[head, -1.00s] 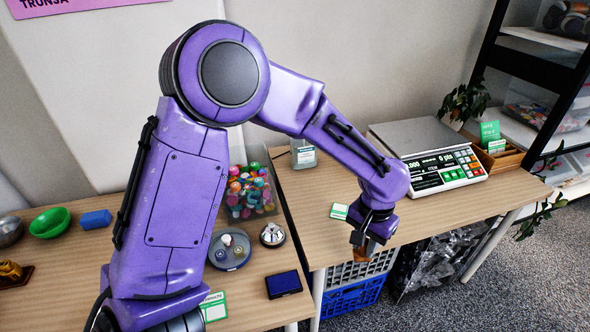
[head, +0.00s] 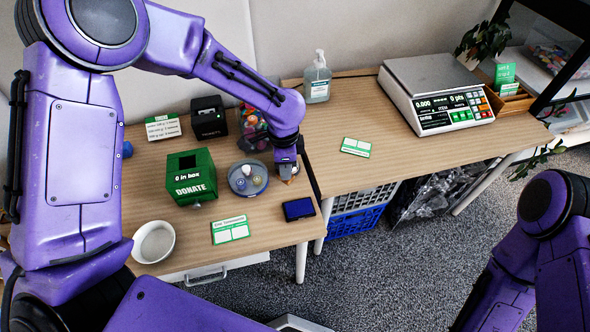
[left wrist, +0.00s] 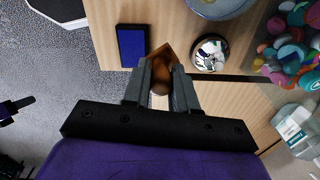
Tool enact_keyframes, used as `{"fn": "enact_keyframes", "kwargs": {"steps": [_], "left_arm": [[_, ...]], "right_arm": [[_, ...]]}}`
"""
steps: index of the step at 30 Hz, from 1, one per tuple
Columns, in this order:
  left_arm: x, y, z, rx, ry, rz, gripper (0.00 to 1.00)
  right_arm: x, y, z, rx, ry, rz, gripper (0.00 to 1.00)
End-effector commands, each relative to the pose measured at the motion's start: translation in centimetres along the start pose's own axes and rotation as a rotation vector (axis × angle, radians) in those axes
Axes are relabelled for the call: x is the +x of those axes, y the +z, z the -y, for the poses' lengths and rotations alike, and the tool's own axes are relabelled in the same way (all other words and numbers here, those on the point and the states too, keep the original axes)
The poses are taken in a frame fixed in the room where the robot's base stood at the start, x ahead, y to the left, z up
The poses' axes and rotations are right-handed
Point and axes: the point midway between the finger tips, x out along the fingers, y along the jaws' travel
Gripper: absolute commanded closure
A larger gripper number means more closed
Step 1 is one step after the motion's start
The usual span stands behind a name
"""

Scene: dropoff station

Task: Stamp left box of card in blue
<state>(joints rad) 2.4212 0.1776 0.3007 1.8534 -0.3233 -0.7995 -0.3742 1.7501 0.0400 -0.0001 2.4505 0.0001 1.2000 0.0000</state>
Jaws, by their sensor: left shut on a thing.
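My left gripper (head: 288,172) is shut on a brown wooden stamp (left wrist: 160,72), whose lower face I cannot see. It is over the right part of the left table, behind the blue ink pad (head: 298,209). In the left wrist view the stamp shows between the fingers, beside the pad (left wrist: 131,46); height above the table is unclear. A green-and-white card (head: 230,230) with two white boxes lies left of the pad, and another green-and-white card (head: 355,147) lies on the right table. My right gripper is not in view.
A round dish (head: 248,178) and green donation box (head: 190,177) stand left of the gripper. A silver bell (left wrist: 210,52) is close to the stamp. A white bowl (head: 154,242) is near the front. A scale (head: 436,93) stands on the right table. Space around the front card is partly clear.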

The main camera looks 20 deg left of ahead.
Motion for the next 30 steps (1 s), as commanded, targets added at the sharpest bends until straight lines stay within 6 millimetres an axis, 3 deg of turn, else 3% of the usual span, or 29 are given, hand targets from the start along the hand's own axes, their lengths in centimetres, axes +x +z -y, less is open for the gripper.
{"fn": "enact_keyframes", "kwargs": {"steps": [1,3,12,16,21,30], "left_arm": [[-0.9,-0.2,-0.3,0.163,0.005,0.003,0.93],[-0.8,-0.5,-0.6,0.425,0.005,0.003,0.93],[-0.2,-2.2,-3.0,1.559,0.004,0.005,0.93],[0.2,-2.8,-4.2,1.940,0.002,0.006,0.93],[0.8,-3.2,-4.8,2.185,-0.002,0.008,0.93],[3.4,-3.2,-4.9,2.208,-0.002,0.009,0.93]], "right_arm": [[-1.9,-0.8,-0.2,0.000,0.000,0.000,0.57],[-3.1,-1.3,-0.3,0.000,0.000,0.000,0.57],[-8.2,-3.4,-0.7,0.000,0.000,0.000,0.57],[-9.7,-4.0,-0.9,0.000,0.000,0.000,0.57],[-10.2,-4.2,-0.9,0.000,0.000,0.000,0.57],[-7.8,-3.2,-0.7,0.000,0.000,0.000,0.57]]}}
